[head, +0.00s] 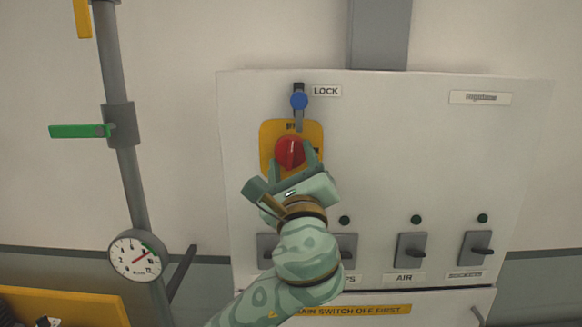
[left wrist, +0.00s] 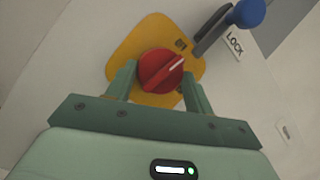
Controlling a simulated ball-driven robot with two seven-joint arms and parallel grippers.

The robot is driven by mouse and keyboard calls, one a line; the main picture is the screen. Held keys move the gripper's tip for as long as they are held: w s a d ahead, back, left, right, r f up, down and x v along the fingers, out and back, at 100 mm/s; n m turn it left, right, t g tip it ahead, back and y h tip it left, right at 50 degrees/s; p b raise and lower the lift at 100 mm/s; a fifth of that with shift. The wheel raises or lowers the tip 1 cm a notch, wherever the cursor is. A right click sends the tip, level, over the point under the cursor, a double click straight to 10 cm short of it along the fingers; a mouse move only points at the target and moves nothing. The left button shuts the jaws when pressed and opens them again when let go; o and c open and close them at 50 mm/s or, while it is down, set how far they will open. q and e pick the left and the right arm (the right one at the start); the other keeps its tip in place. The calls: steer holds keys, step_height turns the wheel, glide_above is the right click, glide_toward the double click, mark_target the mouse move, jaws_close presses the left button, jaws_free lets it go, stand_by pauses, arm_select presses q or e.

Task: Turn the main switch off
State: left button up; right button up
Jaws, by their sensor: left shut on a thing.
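The main switch is a round red knob (head: 290,153) on a yellow plate (head: 267,133) on the white panel. In the left wrist view the red knob (left wrist: 160,71) shows a pale line on its raised grip, slanting up to the right. The yellow plate (left wrist: 140,38) lies behind it. My left gripper (head: 292,160) reaches up from below, its fingers on both sides of the knob. It is shut on the knob; the wrist view also shows the fingers (left wrist: 156,85) around it. My right gripper is in neither view.
A blue-knobbed lock lever (head: 299,101) sits just above the switch by a LOCK label (head: 327,91). Grey lever switches, one labelled AIR (head: 411,250), line the lower panel. A pipe with a gauge (head: 135,257) and green handle (head: 80,131) stands left.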

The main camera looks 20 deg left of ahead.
arm_select(q)
steer(key=shift+n+g, duration=0.3)
steer(key=shift+n, duration=0.7)
steer(key=shift+n+y, duration=0.3)
steer(key=shift+y, duration=0.1)
steer(key=o, duration=1)
steer(key=b+v, duration=0.5)
steer(key=v, duration=1.1)
steer(key=shift+s+d, duration=0.1)
steer(key=shift+d, duration=0.1)
